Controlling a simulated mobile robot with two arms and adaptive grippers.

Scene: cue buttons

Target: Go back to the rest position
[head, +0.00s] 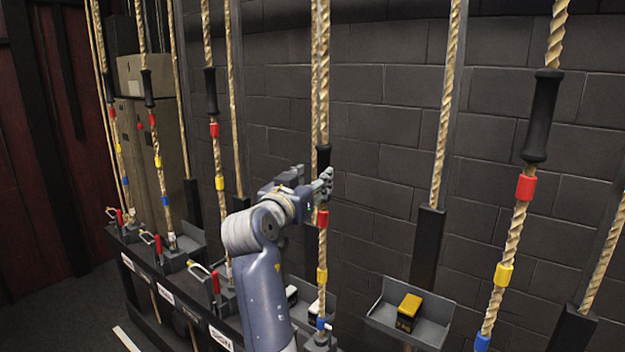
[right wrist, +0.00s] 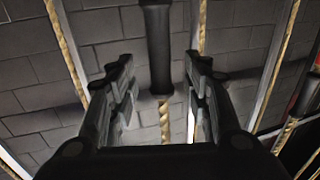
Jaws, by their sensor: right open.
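My right gripper (head: 322,186) is raised at the middle of the head view, in front of a hanging rope with a black sleeve (head: 323,157). Below the gripper that rope carries red, yellow and blue bands. In the right wrist view the two fingers of the gripper (right wrist: 163,95) are spread apart. The black sleeve (right wrist: 158,50) and a short length of rope (right wrist: 164,118) show between the fingers, with clear gaps on both sides. I cannot tell how far ahead of the fingertips the rope is. My left gripper is not in view.
Several more ropes with black sleeves and coloured bands hang along the dark block wall (head: 390,140). A grey tray (head: 437,330) holds a yellow-topped black box (head: 408,312). Red-handled levers (head: 216,283) line the low rail at the left. Open floor (head: 60,315) lies at the lower left.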

